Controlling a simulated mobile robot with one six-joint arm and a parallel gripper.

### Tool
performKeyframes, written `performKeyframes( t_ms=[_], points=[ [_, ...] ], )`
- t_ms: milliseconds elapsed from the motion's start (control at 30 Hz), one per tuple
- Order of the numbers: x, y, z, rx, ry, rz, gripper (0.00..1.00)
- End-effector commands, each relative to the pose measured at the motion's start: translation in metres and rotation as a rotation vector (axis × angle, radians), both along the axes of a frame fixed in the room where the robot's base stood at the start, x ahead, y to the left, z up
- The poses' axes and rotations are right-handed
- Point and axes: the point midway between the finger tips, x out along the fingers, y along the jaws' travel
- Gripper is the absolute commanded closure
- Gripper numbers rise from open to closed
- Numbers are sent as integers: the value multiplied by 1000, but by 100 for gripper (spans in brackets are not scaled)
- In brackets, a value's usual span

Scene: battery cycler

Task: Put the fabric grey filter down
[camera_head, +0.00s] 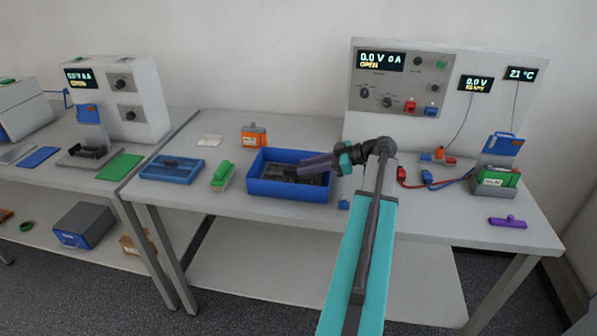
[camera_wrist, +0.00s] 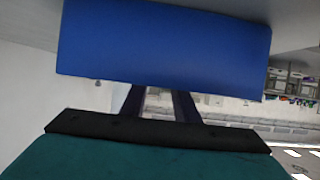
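My gripper (camera_head: 304,168) reaches left from the teal arm, its dark purple fingers angled down over the blue crate (camera_head: 285,188). The crate holds something dark grey (camera_head: 312,179), too small to make out. In the wrist view a broad blue panel, likely the crate's wall (camera_wrist: 165,40), fills the top. The two fingers of my gripper (camera_wrist: 160,104) show with a gap between them, and their tips are hidden behind the panel. I cannot make out the fabric grey filter, nor whether anything is between the fingertips.
Left of the crate are a green object (camera_head: 222,176), a blue tray (camera_head: 172,168) and an orange box (camera_head: 254,135). A small blue block (camera_head: 343,203) lies right of it. A cycler panel (camera_head: 405,85) stands behind. Bare tabletop (camera_head: 440,215) lies at front right, before a purple piece (camera_head: 507,222).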

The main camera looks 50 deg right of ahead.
Motion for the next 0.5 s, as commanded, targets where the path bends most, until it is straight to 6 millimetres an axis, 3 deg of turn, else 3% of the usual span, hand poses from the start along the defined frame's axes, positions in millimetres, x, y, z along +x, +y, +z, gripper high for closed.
performKeyframes(
  t_ms=[300,500],
  points=[
    [-39,-26,18,-1,-1,-3,72],
    [-53,-34,26,0,0,-1,72]
  ],
)
